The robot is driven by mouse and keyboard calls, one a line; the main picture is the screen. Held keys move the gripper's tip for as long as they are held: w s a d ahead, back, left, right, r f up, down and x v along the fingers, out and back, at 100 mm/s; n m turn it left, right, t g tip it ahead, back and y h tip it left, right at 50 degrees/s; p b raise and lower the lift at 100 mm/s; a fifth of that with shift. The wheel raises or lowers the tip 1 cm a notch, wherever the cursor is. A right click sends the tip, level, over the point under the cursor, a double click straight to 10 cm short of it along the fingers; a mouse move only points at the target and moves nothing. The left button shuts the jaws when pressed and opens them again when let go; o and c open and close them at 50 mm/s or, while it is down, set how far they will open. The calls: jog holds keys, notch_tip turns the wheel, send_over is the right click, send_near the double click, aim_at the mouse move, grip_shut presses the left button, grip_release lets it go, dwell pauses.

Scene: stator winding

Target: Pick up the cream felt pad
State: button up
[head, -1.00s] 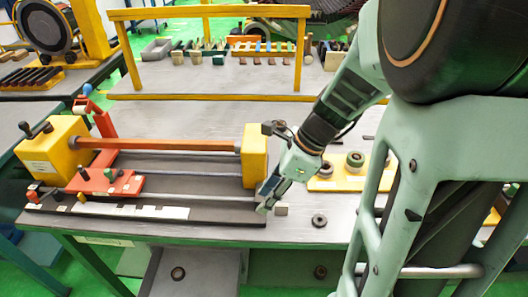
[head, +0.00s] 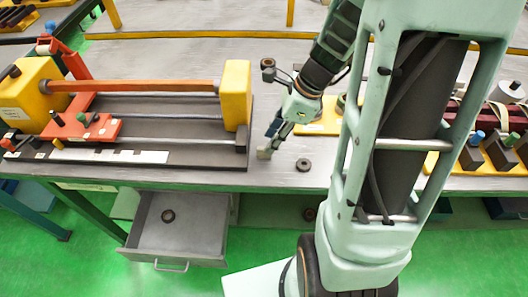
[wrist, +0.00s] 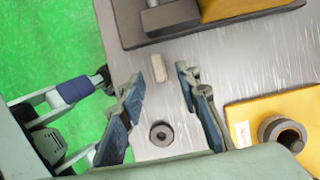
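The cream felt pad (wrist: 159,68) is a small pale block lying flat on the grey bench top. In the wrist view it lies just past the fingertips, within the gap between them. My gripper (wrist: 161,84) is open and empty, with blue-grey fingers spread to either side. In the head view my gripper (head: 270,142) points down at the bench, and the pad (head: 264,153) shows right at its tips. I cannot tell how high the fingertips are above the bench.
A dark ring (wrist: 161,133) lies on the bench near the pad. The winding fixture with its yellow end block (head: 236,95) stands to the left. A yellow board (wrist: 285,108) holding round parts lies to the right. A grey drawer (head: 180,227) hangs open below the bench edge.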

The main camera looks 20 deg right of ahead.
jog(key=x, duration=0.5)
jog(key=shift+a+f+b, duration=0.15)
jog(key=shift+a+b, duration=0.05)
jog(key=shift+b, duration=0.2)
grip_shut()
